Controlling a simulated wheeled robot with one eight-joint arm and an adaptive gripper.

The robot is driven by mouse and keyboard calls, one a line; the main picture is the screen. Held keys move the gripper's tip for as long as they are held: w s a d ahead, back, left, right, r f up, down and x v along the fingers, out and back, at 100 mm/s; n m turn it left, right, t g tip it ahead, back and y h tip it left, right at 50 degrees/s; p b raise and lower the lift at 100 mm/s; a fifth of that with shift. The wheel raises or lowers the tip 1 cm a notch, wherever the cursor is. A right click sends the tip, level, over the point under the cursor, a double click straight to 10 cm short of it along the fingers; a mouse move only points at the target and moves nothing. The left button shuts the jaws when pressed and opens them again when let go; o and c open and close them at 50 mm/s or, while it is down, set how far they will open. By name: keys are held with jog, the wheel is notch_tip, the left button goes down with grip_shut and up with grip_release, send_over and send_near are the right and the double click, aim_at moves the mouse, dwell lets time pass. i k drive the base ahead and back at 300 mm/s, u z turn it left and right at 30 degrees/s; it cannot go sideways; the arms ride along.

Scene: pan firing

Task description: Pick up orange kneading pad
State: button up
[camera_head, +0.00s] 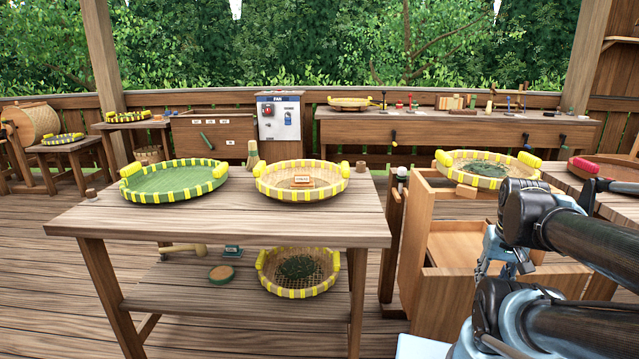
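No pad is plainly orange. The closest match is a small round pad (221,272) with an orange-brown top and a green rim, lying flat on the lower shelf of the front table (120,217). I cannot tell for sure that it is the kneading pad. A small orange-tan labelled block (302,181) sits in the right-hand yellow-rimmed basket (272,190) on that table. My arm comes in at the right. My gripper (497,254) seems to be the pale metal part there, well right of the pad and apart from it; its fingers are not clear.
A green-lined tray (173,183) stands on the tabletop's left. A basket with dark leaves (298,272) lies right of the pad; a mallet (184,249) and small blue-green box (233,251) lie behind it. A wooden cabinet (415,235) stands between table and arm.

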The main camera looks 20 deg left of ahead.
aim_at(302, 181)
jog(key=z, duration=1.3)
jog(key=k, duration=2)
jog(key=u, duration=1.35)
jog(key=i, duration=1.05)
jog(key=z, duration=0.05)
